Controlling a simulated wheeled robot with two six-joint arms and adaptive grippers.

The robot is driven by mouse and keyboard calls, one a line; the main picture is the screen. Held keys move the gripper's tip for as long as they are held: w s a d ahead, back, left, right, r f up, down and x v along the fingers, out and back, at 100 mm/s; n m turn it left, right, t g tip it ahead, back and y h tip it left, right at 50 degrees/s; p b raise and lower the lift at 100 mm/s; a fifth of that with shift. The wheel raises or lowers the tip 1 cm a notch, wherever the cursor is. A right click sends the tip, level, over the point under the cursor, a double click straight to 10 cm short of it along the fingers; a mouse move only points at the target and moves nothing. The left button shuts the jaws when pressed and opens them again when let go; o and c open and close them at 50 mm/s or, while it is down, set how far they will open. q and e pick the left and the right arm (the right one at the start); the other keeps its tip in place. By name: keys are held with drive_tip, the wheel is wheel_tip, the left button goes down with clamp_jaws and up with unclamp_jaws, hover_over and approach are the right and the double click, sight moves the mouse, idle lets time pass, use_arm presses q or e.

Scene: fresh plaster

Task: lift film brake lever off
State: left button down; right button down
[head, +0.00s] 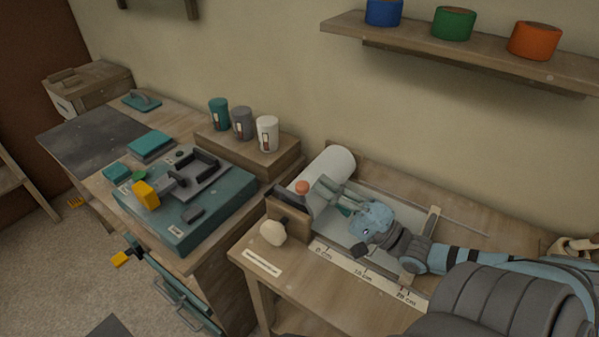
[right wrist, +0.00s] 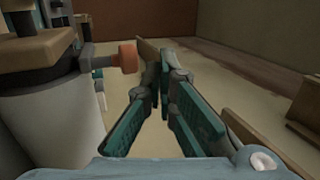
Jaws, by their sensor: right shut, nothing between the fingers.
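The film brake lever, a grey rod with an orange knob (head: 302,187), stands by the near end of the white film roll (head: 328,168). In the right wrist view the knob (right wrist: 128,57) lies just left of my fingertips, and the roll (right wrist: 55,120) fills the lower left. My right gripper (head: 326,190) is shut and empty, to the right of the knob and above the tray. In the right wrist view its fingertips (right wrist: 162,72) come together. They appear apart from the knob, though the exact gap is hard to judge. My left gripper is not in view.
The film bench has a ruler strip (head: 365,273) and a pale round knob (head: 273,233) at its front. A teal machine (head: 190,222) stands on the left bench, with several cups behind it. A wall shelf (head: 460,58) holds coloured rolls.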

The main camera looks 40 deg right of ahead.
sight(300, 182)
drive_tip(key=b+x, duration=0.1)
drive_tip(key=x, duration=0.5)
drive_tip(key=shift+w+a+r, duration=0.1)
drive_tip(key=shift+w, duration=0.15)
drive_tip(key=shift+s, duration=0.1)
idle(1.1)
